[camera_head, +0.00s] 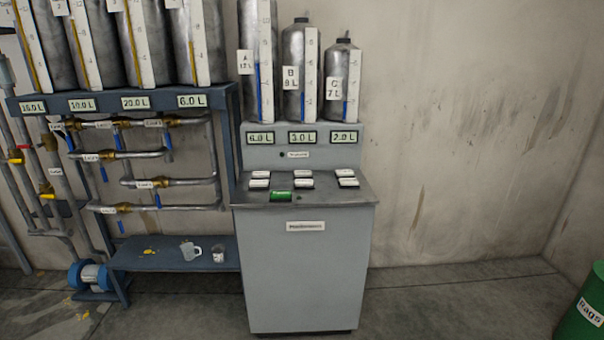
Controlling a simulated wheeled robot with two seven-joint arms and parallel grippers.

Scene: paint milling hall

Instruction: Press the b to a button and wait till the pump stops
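A grey control cabinet (308,265) stands in the middle of the view. Its sloped top carries several white-labelled buttons (304,183) in two rows; the lettering is too small to read, so I cannot tell which is B to A. A green button or label (280,196) sits at the top's front. Above are three metal cylinders with gauges: A (260,65), B (299,75) and C (342,85), labelled 12 L, 9 L and 7 L. Displays below read 6.0 L (260,138), 3.0 L (302,137) and 2.0 L (344,136). Neither gripper is in view.
A blue rack (170,260) with large tanks, pipes and valves stands left of the cabinet. A jug (190,250) and a small can (218,253) are on its low shelf. A blue pump (90,276) is on the floor. A green rags bin (585,310) is far right. Floor right of the cabinet is clear.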

